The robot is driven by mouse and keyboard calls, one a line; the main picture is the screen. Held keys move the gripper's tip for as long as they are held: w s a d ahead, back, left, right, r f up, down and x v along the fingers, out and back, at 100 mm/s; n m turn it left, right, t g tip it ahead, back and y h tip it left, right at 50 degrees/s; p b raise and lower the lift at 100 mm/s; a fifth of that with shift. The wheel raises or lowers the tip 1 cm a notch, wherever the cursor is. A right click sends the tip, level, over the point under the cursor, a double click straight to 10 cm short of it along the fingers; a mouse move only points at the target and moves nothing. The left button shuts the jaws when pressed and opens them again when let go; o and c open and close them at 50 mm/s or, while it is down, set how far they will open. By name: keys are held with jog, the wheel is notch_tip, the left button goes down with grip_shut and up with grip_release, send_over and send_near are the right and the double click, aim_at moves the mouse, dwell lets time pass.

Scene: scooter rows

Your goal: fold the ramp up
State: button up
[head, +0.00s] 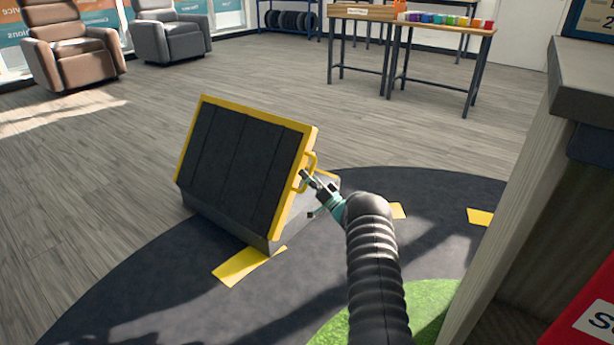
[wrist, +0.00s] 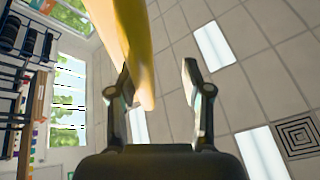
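The ramp (head: 240,165) is a black ribbed panel with a yellow border, standing steeply tilted on a grey base (head: 265,240). A yellow handle (head: 312,163) sticks out from its right edge. My gripper (head: 306,180) is at the lower part of this handle, coming from the right. In the wrist view a yellow bar (wrist: 140,55) reaches down between the two fingers of my gripper (wrist: 157,82). It lies close against the left finger, with a clear gap to the right finger. Whether it touches the left finger I cannot tell.
The base stands at the edge of a dark round mat (head: 420,195) with yellow marks. A grey counter (head: 530,190) stands close on the right. Armchairs (head: 70,50) and a table (head: 410,20) with coloured cups are farther back. The wooden floor left of the ramp is clear.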

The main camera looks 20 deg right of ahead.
jog(key=shift+r, duration=0.15)
jog(key=v, duration=1.2)
